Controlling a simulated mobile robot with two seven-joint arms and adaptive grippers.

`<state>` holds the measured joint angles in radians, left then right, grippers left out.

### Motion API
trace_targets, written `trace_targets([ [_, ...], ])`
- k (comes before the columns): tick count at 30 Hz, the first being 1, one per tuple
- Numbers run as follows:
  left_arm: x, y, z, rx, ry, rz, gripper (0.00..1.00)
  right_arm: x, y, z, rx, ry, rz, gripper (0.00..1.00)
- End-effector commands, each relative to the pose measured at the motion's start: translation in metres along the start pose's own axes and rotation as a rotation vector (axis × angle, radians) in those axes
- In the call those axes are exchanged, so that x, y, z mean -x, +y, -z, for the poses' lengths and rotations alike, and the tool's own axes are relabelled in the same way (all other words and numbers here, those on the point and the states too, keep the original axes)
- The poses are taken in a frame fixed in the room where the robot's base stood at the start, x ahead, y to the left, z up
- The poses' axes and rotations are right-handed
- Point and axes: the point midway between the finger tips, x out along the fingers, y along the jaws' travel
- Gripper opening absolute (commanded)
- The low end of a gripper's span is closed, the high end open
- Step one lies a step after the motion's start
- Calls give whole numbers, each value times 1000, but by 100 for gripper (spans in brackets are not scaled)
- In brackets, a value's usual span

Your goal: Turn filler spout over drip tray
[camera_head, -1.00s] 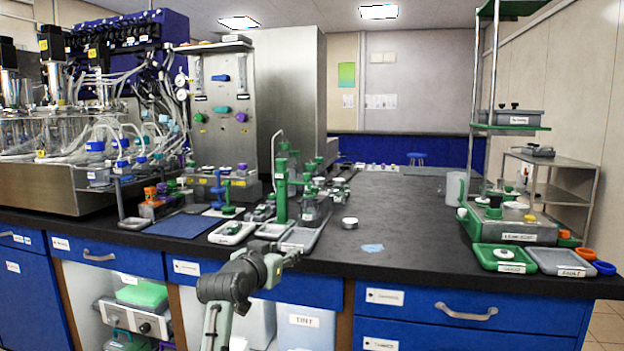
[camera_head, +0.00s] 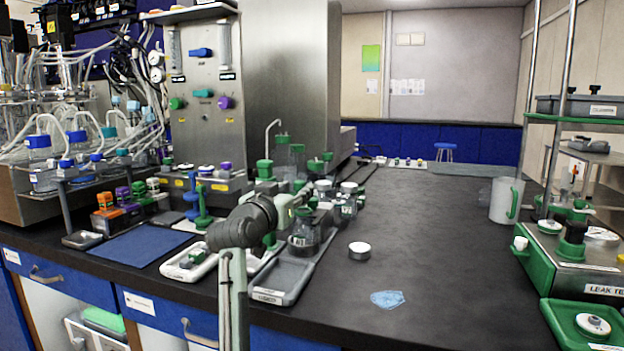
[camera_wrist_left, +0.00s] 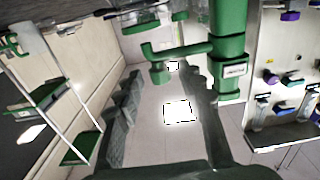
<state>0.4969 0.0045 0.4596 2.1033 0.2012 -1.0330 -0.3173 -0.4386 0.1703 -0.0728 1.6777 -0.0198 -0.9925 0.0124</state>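The green filler column with its sideways spout (camera_wrist_left: 185,49) shows large in the left wrist view; its short nozzle (camera_wrist_left: 159,73) hangs at the left end. In the head view the filler's green top (camera_head: 265,168) shows behind my arm, which hides much of the column. My left gripper (camera_head: 298,203) is in front of the filler. In the left wrist view its two dark fingers (camera_wrist_left: 163,108) stand apart with nothing between them. A grey tray (camera_head: 267,296) lies at the bench edge below; I cannot tell whether it is the drip tray. My right gripper is not in view.
Several glass vessels with green and white caps crowd beside the gripper, including a flask (camera_head: 305,240). A white-topped round container (camera_head: 359,250) and a blue patch (camera_head: 388,299) lie on the otherwise clear dark bench (camera_head: 440,240). A green-based device (camera_head: 575,255) stands at right.

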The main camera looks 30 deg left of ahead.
Motion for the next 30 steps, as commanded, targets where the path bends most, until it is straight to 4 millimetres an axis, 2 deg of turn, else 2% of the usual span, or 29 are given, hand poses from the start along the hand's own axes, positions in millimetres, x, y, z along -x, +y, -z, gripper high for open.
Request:
trace_targets([
  [6, -33, 0, 2, 2, 0, -1, 38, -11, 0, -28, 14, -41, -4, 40],
  [12, -62, 0, 1, 2, 0, -1, 38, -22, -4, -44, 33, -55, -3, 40],
  [17, -72, 0, 1, 1, 1, 0, 38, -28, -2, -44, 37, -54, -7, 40],
  [24, -73, 0, 0, 1, 1, 0, 38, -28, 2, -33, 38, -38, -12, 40],
  [26, -73, 0, 0, 1, 1, 0, 33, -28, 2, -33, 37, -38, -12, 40],
  [30, -73, 0, 0, 1, 0, 0, 16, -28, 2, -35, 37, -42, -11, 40],
])
